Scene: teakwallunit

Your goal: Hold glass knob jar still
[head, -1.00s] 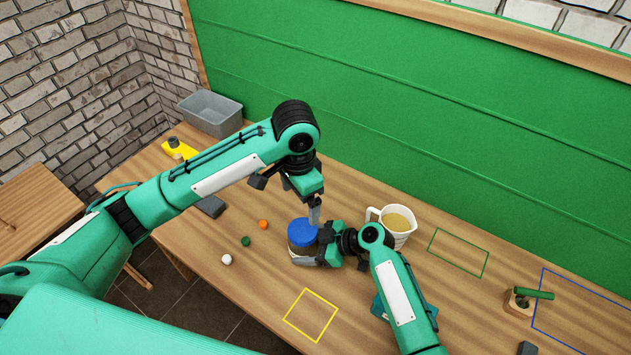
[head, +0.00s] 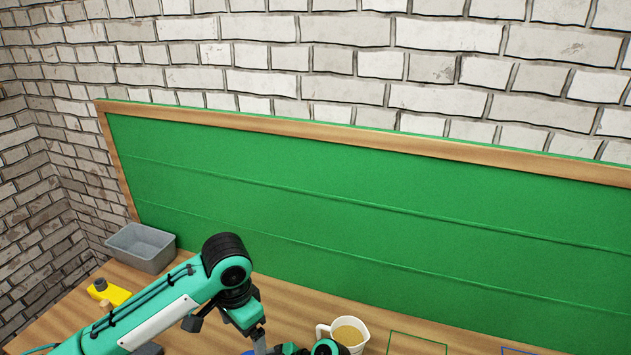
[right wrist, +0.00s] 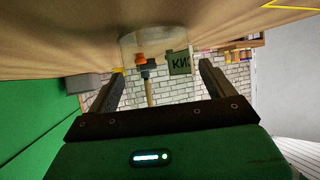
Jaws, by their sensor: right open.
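The jar's blue lid (head: 248,352) barely shows at the bottom edge of the head view; its body is cut off there. In the right wrist view, a clear, see-through round shape (right wrist: 155,42), seemingly the glass jar, stands against the tabletop just beyond and between my right fingertips. My right gripper (right wrist: 160,76) is open, with one finger on either side of that shape; contact cannot be told. My left gripper (head: 261,343) points down just above the blue lid. Whether its fingers are open or shut is not clear.
A cream mug (head: 347,334) with tan contents stands right of the grippers. A grey bin (head: 141,248) and a yellow item (head: 108,293) sit at the left of the wooden table (head: 62,325). A green panel (head: 350,220) rises behind. A green outline (head: 418,342) marks the table.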

